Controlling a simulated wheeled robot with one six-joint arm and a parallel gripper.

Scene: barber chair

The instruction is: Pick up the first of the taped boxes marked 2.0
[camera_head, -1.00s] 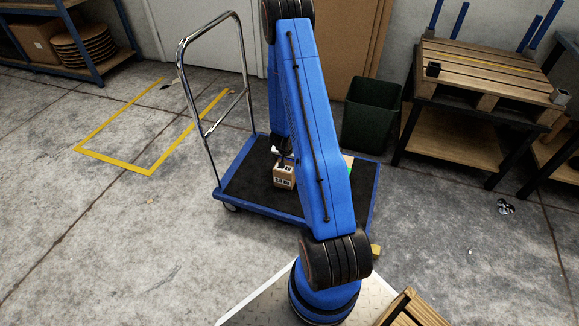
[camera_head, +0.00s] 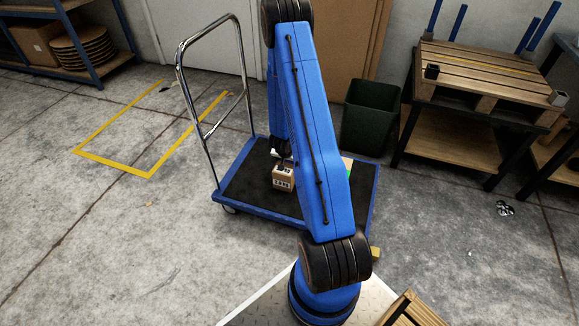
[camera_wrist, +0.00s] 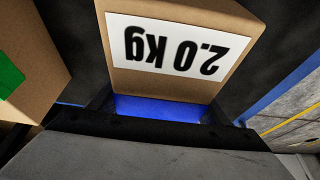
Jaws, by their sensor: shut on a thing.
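The brown taped box marked 2.0 kg (camera_head: 283,179) is on or just above the black deck of the blue platform cart (camera_head: 240,192); I cannot tell whether it touches. In the wrist view the box (camera_wrist: 180,84) fills the upper middle, its white label upside down. My gripper (camera_head: 284,164) comes from above and is shut on this box. The black fingers (camera_wrist: 155,108) show at its two sides in the wrist view, their tips partly hidden. A second brown box with a green mark (camera_wrist: 30,65) stands at the left there; in the head view my arm mostly hides it.
The cart's tall chrome handle (camera_head: 180,75) rises left of the box. A dark green bin (camera_head: 371,118) stands behind the cart's right side. A table with a pallet (camera_head: 480,75) is at the right. Floor with a yellow taped outline (camera_head: 113,163) is clear at the left.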

